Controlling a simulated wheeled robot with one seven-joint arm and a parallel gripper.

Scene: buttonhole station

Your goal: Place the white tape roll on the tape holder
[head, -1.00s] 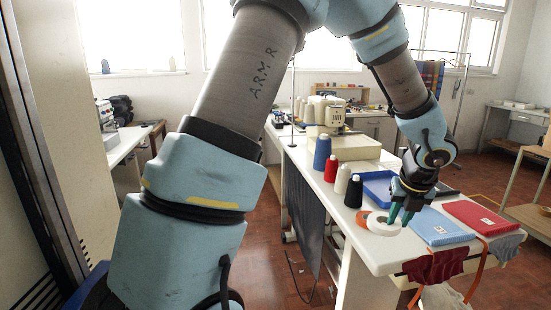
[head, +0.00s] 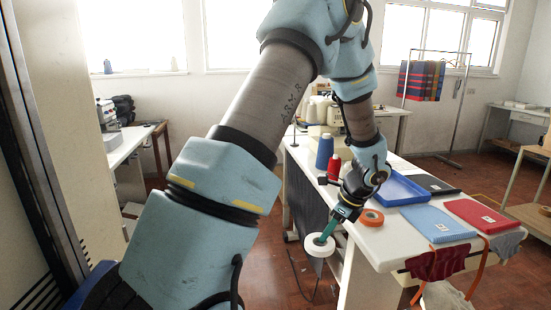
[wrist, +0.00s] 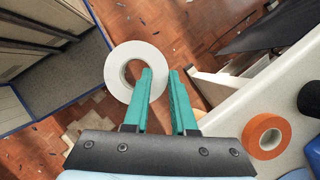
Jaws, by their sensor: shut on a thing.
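The white tape roll (head: 316,250) is in my gripper (head: 326,236), held in the air off the table's near left edge, above the floor. In the wrist view the roll (wrist: 113,72) is a flat white ring. My gripper's green fingers (wrist: 161,73) are shut on the ring's right wall, one finger over the hole and one outside. I cannot make out a tape holder in either view.
An orange tape roll (head: 371,217) lies on the white table (head: 365,248), near a blue tray (head: 401,190). Blue (head: 324,152) and red (head: 334,167) thread cones stand behind my wrist. Folded light blue (head: 437,224) and red (head: 482,214) cloths lie to the right.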

